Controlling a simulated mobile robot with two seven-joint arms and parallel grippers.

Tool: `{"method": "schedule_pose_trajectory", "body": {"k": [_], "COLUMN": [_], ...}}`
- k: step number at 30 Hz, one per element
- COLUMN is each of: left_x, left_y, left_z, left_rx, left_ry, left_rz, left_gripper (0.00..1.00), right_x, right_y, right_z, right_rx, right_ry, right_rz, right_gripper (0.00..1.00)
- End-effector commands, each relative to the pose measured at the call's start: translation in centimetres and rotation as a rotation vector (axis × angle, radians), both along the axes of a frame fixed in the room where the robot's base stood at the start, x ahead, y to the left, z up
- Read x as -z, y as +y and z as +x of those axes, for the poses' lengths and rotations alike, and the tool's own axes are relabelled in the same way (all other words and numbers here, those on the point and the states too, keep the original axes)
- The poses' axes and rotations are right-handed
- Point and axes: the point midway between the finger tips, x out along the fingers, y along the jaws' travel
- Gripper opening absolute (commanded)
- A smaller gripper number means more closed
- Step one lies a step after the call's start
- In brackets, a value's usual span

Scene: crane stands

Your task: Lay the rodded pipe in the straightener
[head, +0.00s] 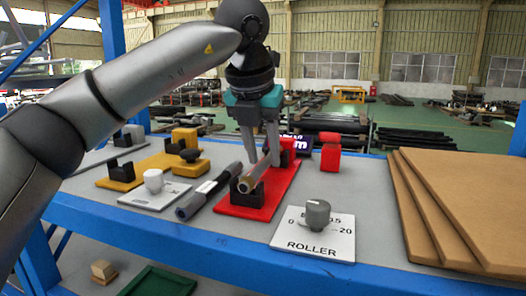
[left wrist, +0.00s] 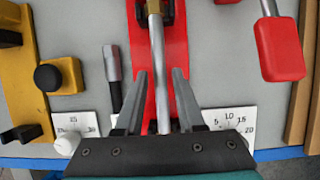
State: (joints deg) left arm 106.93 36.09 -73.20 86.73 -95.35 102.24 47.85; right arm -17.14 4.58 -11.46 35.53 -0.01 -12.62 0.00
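The straightener is a red base plate (head: 228,204) with a black cradle (head: 247,194) at its near end. In the left wrist view the pipe (left wrist: 158,60) runs down between my fingers. My left gripper (head: 258,160) points down over the pipe; in the left wrist view its fingers (left wrist: 160,75) are apart, with gaps on both sides of the pipe. I cannot tell whether a rod is inside. My right gripper is in neither view.
A dark rod with a grey hex end (head: 188,210) lies left of the plate. A ROLLER dial (head: 317,212) stands at front right, a white dial (head: 153,182) and yellow fixture (head: 122,182) at left. A red lever block (head: 330,152) and stacked brown boards (head: 470,200) are at right.

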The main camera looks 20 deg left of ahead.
Motion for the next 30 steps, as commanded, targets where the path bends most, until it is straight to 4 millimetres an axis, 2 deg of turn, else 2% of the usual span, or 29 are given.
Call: {"method": "schedule_pose_trajectory", "body": {"k": [1, 4, 11, 16, 20, 30], "left_x": [0.0, 0.0, 0.1, -1.1, -3.4, -11.0], "left_y": [0.0, 0.0, 0.0, 0.0, 0.0, 0.1], "left_z": [0.0, 0.0, 0.0, -0.5, -1.4, -4.6], "left_rx": [0.000, 0.000, 0.001, 0.001, 0.000, 0.001], "left_ry": [0.000, 0.000, 0.003, 0.000, -0.004, -0.003], "left_rz": [0.000, 0.000, 0.001, 0.000, -0.001, 0.001], "left_gripper": [0.45, 0.55, 0.55, 0.55, 0.55, 0.55], "right_x": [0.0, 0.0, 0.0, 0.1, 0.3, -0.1], "right_y": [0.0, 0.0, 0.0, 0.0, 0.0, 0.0], "right_z": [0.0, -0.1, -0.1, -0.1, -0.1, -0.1], "right_rx": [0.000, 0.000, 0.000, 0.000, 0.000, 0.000], "right_ry": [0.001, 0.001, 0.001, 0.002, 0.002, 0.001], "right_rz": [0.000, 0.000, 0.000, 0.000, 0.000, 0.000], "right_gripper": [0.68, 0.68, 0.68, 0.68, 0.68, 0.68]}}
